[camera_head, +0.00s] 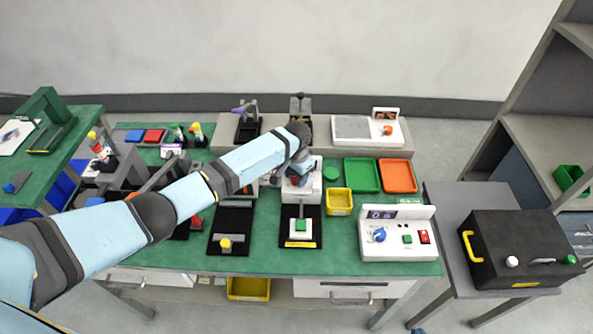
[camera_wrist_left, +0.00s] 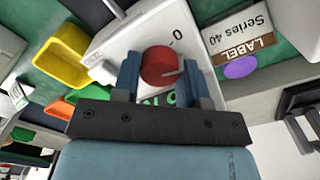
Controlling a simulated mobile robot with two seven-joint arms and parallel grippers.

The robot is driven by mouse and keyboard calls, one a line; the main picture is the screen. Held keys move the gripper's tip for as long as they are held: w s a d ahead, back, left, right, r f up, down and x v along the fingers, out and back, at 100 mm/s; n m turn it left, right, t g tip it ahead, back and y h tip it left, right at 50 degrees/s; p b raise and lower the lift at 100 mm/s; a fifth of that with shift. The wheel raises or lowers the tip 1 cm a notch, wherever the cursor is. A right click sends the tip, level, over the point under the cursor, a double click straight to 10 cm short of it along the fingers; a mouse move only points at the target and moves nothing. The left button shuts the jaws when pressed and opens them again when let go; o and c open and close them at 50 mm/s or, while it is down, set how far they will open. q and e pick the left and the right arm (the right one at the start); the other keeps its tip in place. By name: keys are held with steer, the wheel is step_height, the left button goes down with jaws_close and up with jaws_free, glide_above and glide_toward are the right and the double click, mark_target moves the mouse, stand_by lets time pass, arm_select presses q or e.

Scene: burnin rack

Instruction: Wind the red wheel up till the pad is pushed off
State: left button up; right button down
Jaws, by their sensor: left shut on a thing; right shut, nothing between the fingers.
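The red wheel (camera_wrist_left: 158,66) is a round knob with a pale pointer line, on the face of a white unit (camera_wrist_left: 125,45) with a dark 0 mark. My left gripper (camera_wrist_left: 160,78) is shut on the wheel, one blue finger on each side. In the head view my left gripper (camera_head: 298,172) is at the white unit in the middle of the bench and mostly hides the wheel. A white block with a green top (camera_head: 301,226) stands on a black plate in front. I cannot tell which thing is the pad. My right gripper is not in view.
A yellow bin (camera_head: 339,201), green tray (camera_head: 362,175) and orange tray (camera_head: 398,175) lie right of the unit. A white control panel (camera_head: 399,238) stands front right, with a black case (camera_head: 520,248) beyond. My left arm crosses over the bench's left half.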

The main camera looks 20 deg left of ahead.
arm_select(q)
steer(key=m+p, duration=0.1)
steer(key=m, duration=0.2)
steer(key=shift+w+r, duration=0.1)
steer(key=shift+r, duration=0.05)
steer(key=m, duration=0.3)
steer(key=shift+m+p, duration=0.3)
steer(key=shift+p, duration=0.1)
steer(key=m, duration=0.9)
steer(key=shift+m, duration=0.4)
steer(key=shift+m+b, duration=0.4)
steer(key=shift+m, duration=1.5)
steer(key=o, duration=0.9)
